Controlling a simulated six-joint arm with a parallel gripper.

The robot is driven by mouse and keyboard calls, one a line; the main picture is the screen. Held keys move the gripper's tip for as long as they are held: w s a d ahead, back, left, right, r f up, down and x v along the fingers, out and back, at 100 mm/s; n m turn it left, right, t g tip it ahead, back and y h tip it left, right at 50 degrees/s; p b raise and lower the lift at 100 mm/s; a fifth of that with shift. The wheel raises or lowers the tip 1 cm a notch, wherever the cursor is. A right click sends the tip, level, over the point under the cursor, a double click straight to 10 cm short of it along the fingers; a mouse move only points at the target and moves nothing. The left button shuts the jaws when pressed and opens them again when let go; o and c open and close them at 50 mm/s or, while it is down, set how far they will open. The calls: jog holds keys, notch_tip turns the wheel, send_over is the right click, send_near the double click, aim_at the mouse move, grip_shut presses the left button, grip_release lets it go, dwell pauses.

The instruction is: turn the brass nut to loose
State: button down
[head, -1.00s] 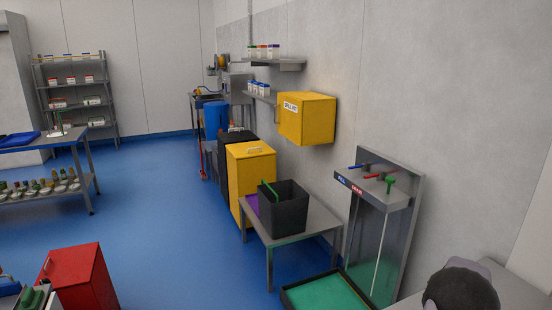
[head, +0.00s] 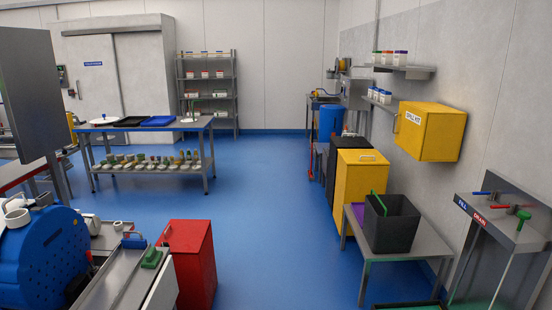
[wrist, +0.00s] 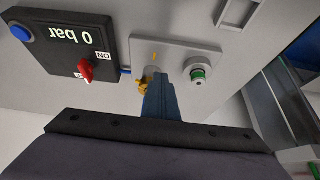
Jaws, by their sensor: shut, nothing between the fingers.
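In the wrist view, a small brass-coloured part (wrist: 144,86), which looks like the brass nut, sits at the light plate on the wall of the machine. My gripper (wrist: 154,74) reaches up from below with its blue fingers together and nothing held. Its fingertips are right beside the brass part and partly cover it. I cannot tell whether they touch it. A small yellow mark (wrist: 155,56) is on the plate just above. In the head view neither my gripper nor the brass nut can be made out.
In the wrist view, a black panel (wrist: 62,46) reading 0 bar upside down, with a red knob (wrist: 86,71) and blue button (wrist: 20,33), is left. The head view shows a blue machine (head: 45,255), red cabinet (head: 190,258) and open floor.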

jog(key=shift+s+b, duration=0.95)
jog(key=shift+b, duration=0.4)
jog(key=shift+s+d+r+b, duration=0.15)
jog(key=shift+s+r+b, duration=0.05)
jog(key=shift+s+b, duration=0.2)
dwell(0.5)
jog(key=shift+s+a+f+b, duration=0.1)
jog(key=shift+s+a+b, duration=0.1)
jog(key=shift+a+b, duration=0.2)
notch_tip(320, 180, up, 6)
jog(key=p, duration=0.4)
dwell(0.3)
